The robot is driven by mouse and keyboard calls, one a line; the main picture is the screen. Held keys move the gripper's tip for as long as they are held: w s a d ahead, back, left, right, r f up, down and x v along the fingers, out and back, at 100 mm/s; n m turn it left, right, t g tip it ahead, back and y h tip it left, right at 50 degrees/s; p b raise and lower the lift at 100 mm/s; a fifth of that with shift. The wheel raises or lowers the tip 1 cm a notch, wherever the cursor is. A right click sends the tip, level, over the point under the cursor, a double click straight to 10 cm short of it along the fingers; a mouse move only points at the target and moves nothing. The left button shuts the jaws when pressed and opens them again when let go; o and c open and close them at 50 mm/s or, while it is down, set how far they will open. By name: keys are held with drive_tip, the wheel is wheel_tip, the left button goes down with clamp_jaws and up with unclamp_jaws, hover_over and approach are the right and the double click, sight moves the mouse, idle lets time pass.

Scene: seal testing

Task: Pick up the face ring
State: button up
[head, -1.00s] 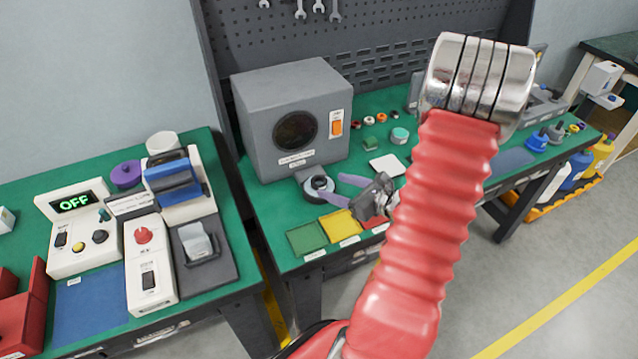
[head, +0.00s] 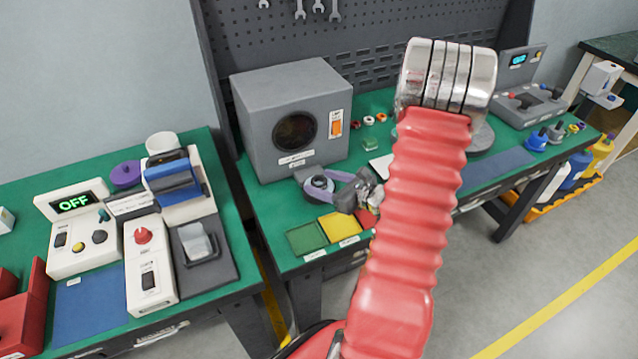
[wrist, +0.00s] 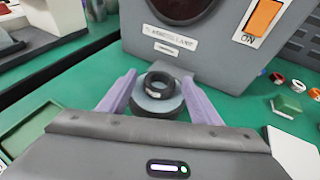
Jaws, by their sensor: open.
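The face ring, a small black ring (wrist: 160,88), sits on a round grey stand (wrist: 157,106) in front of the grey lamp box. In the head view the ring (head: 319,182) is small and dark on its stand. My gripper (wrist: 159,80) has its two purple fingers apart, one on each side of the ring and stand, with visible gaps. In the head view my gripper (head: 328,185) is low over the bench, reaching in from the right. Whether the fingers are level with the ring is hard to tell.
The grey lamp box (head: 290,110) stands close behind the ring. A green tray (head: 307,238) and a yellow tray (head: 340,226) lie in front. Small coloured rings (head: 368,120) lie to the right of the box. A white pad (wrist: 290,152) is right of my gripper.

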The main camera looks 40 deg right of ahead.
drive_tip(key=shift+c, duration=0.5)
drive_tip(key=c, duration=1.1)
drive_tip(key=shift+r, duration=0.1)
drive_tip(key=shift+r, duration=4.9)
